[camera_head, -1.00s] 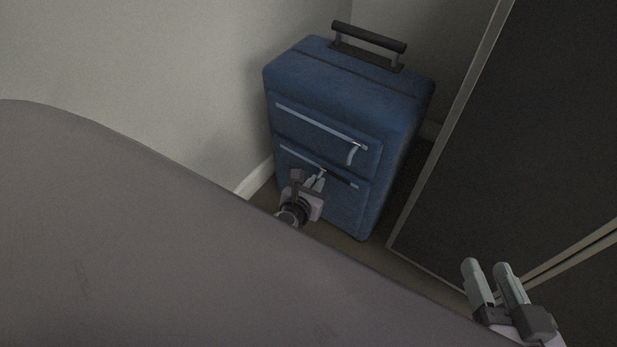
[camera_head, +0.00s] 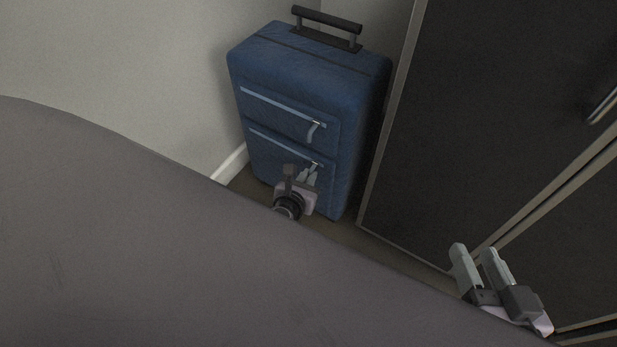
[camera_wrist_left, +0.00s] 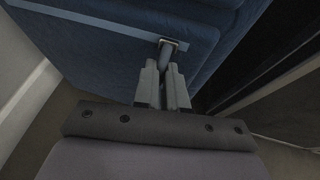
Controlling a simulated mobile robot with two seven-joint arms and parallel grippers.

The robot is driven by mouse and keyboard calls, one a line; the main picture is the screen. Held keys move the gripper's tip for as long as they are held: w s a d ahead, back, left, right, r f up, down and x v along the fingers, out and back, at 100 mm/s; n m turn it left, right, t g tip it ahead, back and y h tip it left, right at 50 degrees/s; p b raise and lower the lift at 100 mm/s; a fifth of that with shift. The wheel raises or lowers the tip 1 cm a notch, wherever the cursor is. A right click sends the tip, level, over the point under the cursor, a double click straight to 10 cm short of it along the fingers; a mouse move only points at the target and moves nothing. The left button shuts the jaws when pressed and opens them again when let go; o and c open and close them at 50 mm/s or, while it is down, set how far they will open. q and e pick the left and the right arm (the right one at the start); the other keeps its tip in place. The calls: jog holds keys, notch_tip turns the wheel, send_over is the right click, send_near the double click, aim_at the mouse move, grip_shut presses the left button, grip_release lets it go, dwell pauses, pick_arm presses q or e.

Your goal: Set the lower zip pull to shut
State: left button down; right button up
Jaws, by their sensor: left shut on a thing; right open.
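The blue suitcase (camera_head: 300,75) stands upright with its handle up. Its upper zip (camera_head: 275,104) has a pull (camera_head: 315,131) hanging at the right end. The lower zip (camera_head: 275,143) runs light to its right end, where my left gripper (camera_head: 311,172) is. My left gripper is shut on the lower zip pull (camera_wrist_left: 169,47), seen at the zip's end in the left wrist view; its tab is mostly hidden between the fingers (camera_wrist_left: 163,75). My right gripper (camera_head: 478,253) is open and empty at the lower right, away from the suitcase.
A dark cabinet (camera_head: 440,130) with pale edges stands close on the suitcase's right. A pale wall (camera_head: 120,70) with a white skirting board (camera_head: 230,165) is on the left. A narrow strip of floor (camera_head: 400,254) shows before the cabinet.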

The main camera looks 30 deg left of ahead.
pick_arm(q)
jog(key=shift+d, duration=0.3)
jog(key=c, duration=1.2)
grip_release()
jog(key=shift+a, duration=0.1)
pick_arm(e)
jog(key=shift+d, duration=0.1)
pick_arm(q)
jog(key=shift+s, duration=0.1)
pick_arm(e)
jog(key=shift+r, duration=0.1)
